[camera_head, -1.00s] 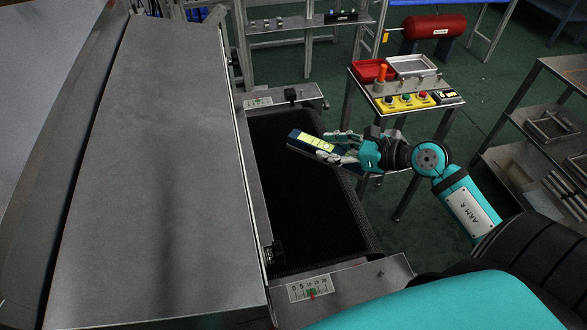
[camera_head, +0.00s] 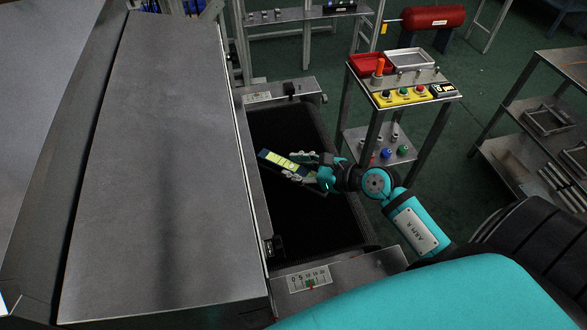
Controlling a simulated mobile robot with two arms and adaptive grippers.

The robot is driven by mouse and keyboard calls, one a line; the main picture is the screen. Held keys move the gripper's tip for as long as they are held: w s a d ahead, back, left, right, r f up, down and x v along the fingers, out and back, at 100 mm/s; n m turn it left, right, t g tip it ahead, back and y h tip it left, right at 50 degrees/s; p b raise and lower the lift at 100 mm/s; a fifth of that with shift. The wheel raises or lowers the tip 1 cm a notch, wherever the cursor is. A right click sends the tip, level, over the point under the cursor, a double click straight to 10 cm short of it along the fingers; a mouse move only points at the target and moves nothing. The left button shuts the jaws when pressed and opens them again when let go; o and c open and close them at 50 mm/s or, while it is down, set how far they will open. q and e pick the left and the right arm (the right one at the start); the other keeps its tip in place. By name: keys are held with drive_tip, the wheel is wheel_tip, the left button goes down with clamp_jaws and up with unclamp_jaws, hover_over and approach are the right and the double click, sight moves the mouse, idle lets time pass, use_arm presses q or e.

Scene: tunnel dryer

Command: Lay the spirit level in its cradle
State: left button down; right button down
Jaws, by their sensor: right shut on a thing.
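The spirit level (camera_head: 281,161), a dark blue bar with a bright yellow-green middle, is in my right gripper (camera_head: 301,168). The gripper is shut on it, and the level sticks out to the upper left of the fingers. Level and gripper show over the dark conveyor belt (camera_head: 290,215); the height above it is hard to judge. The fingers and hand hide part of the level. I cannot make out its cradle for certain. My left gripper is not in view.
A grey metal housing (camera_head: 165,170) fills the left. Plates with scales (camera_head: 309,280) stand at the belt's near and far ends. To the right is a small stand with a red tray (camera_head: 369,63), a grey tray (camera_head: 409,58) and a yellow button box (camera_head: 403,95). Shelves (camera_head: 545,120) stand farther right.

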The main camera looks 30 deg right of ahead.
drive_tip(key=shift+w+a, duration=0.1)
drive_tip(key=shift+a, duration=0.25)
drive_tip(key=shift+f, duration=0.1)
drive_tip(key=shift+f, duration=0.1)
drive_tip(key=c, duration=1.3)
unclamp_jaws()
drive_tip(key=shift+f, duration=0.1)
drive_tip(key=o, duration=0.4)
drive_tip(key=shift+c, duration=0.2)
